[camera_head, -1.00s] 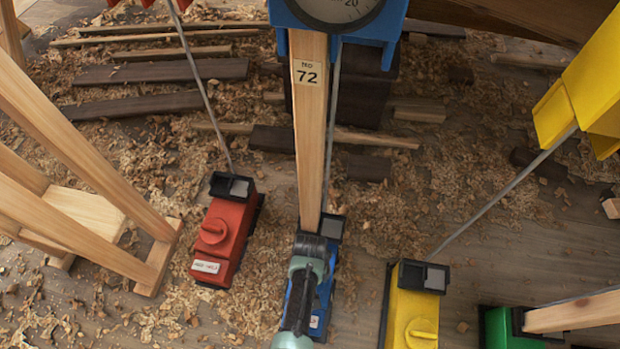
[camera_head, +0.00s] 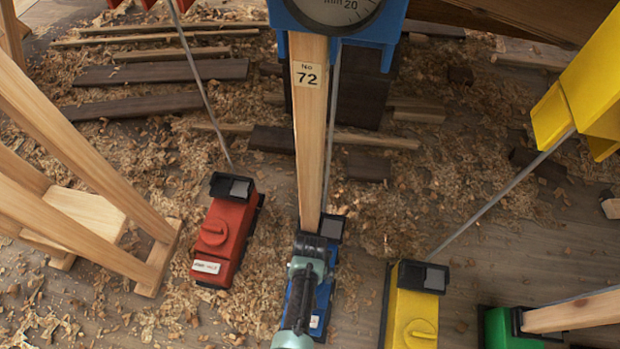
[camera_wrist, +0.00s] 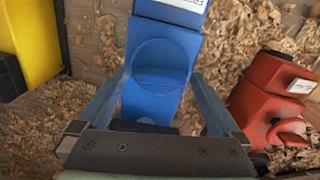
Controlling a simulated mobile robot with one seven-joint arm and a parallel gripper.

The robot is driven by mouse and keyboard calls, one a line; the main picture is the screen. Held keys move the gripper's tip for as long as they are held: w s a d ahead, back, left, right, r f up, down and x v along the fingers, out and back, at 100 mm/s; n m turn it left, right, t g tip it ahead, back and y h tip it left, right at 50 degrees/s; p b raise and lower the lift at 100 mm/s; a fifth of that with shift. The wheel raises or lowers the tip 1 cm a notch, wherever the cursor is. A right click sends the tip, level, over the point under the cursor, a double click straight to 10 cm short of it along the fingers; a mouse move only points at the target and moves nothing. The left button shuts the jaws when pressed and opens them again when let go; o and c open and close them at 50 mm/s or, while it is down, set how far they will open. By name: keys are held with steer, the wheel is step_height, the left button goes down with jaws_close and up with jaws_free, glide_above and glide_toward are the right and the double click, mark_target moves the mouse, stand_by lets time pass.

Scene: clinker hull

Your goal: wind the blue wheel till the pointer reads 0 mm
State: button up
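The blue wheel (camera_wrist: 160,68) is a round disc on the blue box (camera_wrist: 162,25) in the wrist view. My gripper (camera_wrist: 160,75) has one finger on each side of the wheel. The fingers are spread about as wide as the box, with narrow gaps seeming to remain at the wheel's rim. In the head view my gripper (camera_head: 312,246) hides the wheel and most of the blue box (camera_head: 323,308). The gauge (camera_head: 335,9) sits in a blue frame at the top edge. Only its lower face shows, with "mm" and "20"; its pointer is out of sight.
A wooden post marked 72 (camera_head: 307,130) and a thin rod rise behind the blue box. A red box (camera_head: 222,240) stands close left, a yellow box (camera_head: 413,305) right, a green box (camera_head: 505,328) farther right. Wooden stand legs (camera_head: 75,150) fill the left. Shavings and planks cover the floor.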

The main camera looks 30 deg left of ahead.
step_height(320, 180, up, 13)
steer(key=p, duration=0.8)
steer(key=shift+p, duration=0.4)
